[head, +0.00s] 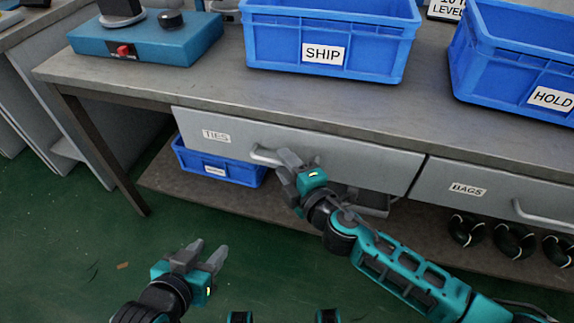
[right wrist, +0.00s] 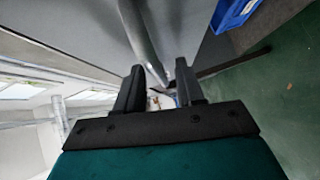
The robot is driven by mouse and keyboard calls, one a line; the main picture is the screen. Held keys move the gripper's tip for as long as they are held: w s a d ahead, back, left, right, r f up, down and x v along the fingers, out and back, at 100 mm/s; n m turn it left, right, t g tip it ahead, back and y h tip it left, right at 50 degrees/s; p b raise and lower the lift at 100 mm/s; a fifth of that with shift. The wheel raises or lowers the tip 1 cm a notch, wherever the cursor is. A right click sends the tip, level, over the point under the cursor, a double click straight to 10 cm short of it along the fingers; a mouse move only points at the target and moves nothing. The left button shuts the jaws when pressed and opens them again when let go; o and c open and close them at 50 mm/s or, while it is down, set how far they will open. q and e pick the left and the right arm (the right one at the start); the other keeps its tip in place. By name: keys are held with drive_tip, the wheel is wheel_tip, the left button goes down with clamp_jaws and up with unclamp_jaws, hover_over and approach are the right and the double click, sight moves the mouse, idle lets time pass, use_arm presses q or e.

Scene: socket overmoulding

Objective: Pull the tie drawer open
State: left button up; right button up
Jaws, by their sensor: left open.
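The tie drawer (head: 225,120), a grey front labelled TIES, sits under the bench top and looks flush with the drawer beside it. Its bar handle (head: 262,155) is partly hidden by my right gripper (head: 290,164), which is at the handle. In the right wrist view the handle (right wrist: 140,30) passes between the two spread fingers of this gripper (right wrist: 159,68), with a gap visible beside the bar. My left gripper (head: 208,254) is open and empty, low over the green floor, away from the drawer.
A BAGS drawer (head: 490,192) is to the right. Blue SHIP (head: 270,52) and HOLD (head: 500,70) crates and a blue device (head: 150,45) stand on the bench. A blue bin (head: 235,172) and black coils (head: 466,230) sit on the lower shelf. The floor in front is clear.

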clamp_jaws()
idle(0.4)
drive_tip(key=shift+s, duration=0.1)
